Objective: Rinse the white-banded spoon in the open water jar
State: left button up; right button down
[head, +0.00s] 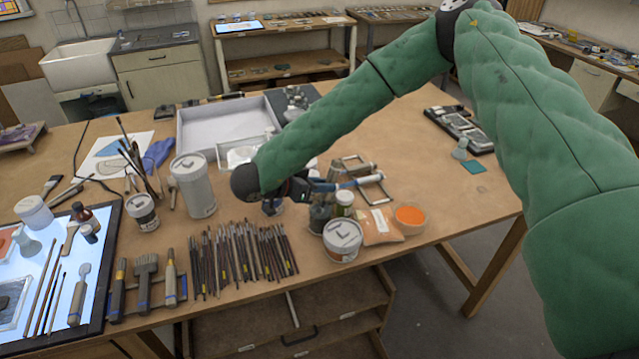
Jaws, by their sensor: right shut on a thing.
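My right gripper (308,187) is at the end of the green-sleeved arm, over the middle of the table. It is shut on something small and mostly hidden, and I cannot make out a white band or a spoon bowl. A small glass jar (272,207) stands just below the gripper, partly covered by it. A dark jar (320,214) stands just right of and below the fingers. I cannot tell which of these is the open water jar. A blue-and-white handle (350,183) shows right of the fingers; I cannot tell whether it is held. My left gripper is out of view.
A white labelled tub (343,240), an orange bowl (409,217) and a packet (377,226) crowd the right of the gripper. A row of brushes (240,255) lies in front. A tall grey can (194,185) stands left.

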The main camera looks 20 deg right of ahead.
jog(key=shift+b, duration=0.3)
dwell(0.7)
jog(key=shift+w+a, duration=0.2)
jog(key=shift+w, duration=0.1)
notch_tip(320, 180, up, 10)
jog(key=w+d+p, duration=0.1)
jog(key=d+p, duration=0.1)
jog(key=p, duration=0.1)
jog(key=shift+w+f, duration=0.15)
jog(key=shift+f, duration=0.1)
dwell(1.2)
jog(key=shift+f, duration=0.1)
dwell(0.3)
